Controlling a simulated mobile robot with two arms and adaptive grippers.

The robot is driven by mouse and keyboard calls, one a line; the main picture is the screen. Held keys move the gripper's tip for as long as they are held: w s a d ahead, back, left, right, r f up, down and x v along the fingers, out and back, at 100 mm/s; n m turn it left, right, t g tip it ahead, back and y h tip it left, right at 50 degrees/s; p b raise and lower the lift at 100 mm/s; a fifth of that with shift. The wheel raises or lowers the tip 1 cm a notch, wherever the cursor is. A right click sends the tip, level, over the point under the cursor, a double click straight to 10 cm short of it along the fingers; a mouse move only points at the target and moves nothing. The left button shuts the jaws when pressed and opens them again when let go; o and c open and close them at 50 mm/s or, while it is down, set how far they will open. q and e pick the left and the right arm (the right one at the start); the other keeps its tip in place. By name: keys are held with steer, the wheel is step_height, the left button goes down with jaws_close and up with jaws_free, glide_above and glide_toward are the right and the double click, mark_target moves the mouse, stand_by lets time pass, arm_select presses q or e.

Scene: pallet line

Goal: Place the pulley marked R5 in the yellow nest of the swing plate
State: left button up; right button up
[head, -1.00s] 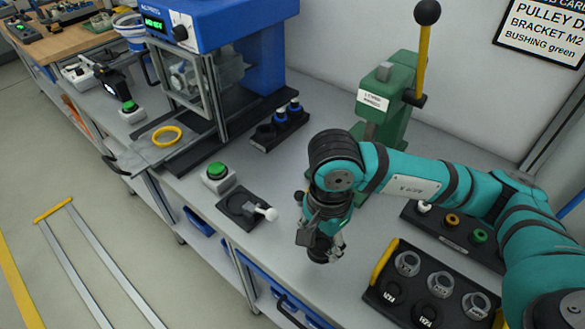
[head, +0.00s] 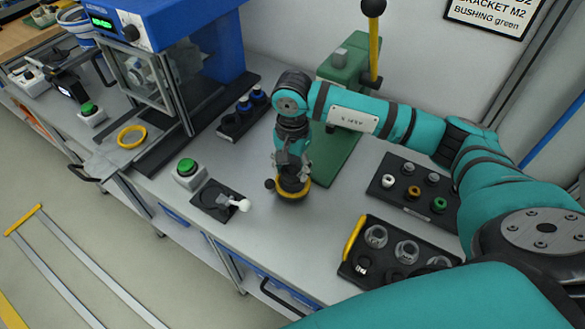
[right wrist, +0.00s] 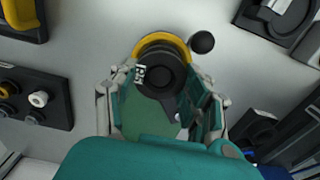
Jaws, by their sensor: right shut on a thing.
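My right gripper (head: 291,180) points down in front of the green lever press (head: 335,130), shut on a dark round pulley (right wrist: 160,72). The pulley's white label appears to read R5, partly unclear. A yellow ring-shaped nest (head: 296,192) lies directly under the pulley, with a black ball knob (head: 269,184) beside it. In the right wrist view the nest (right wrist: 165,40) shows as an arc past the pulley's edge. I cannot tell whether the pulley is seated or just above it. My left gripper is not in view.
A black tray (head: 347,270) with a yellow handle and several round parts stands front right. A smaller parts tray (head: 378,188) is behind it. The blue press (head: 180,30) has another yellow ring (head: 131,137) at its front. A green button (head: 187,166) is left of the gripper.

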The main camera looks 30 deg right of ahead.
mark_target(293, 168)
steer(key=shift+w+d+r, duration=0.1)
steer(key=shift+w+d, duration=0.15)
steer(key=shift+w, duration=0.15)
step_height(293, 168, down, 3)
steer(key=shift+f+p, duration=0.15)
steer(key=shift+p, duration=0.85)
steer(key=shift+f, duration=0.2)
steer(key=shift+f, duration=0.1)
steer(key=shift+f+b, duration=0.15)
steer(key=shift+b, duration=0.2)
steer(key=o, duration=1.3)
steer(key=shift+c, duration=0.2)
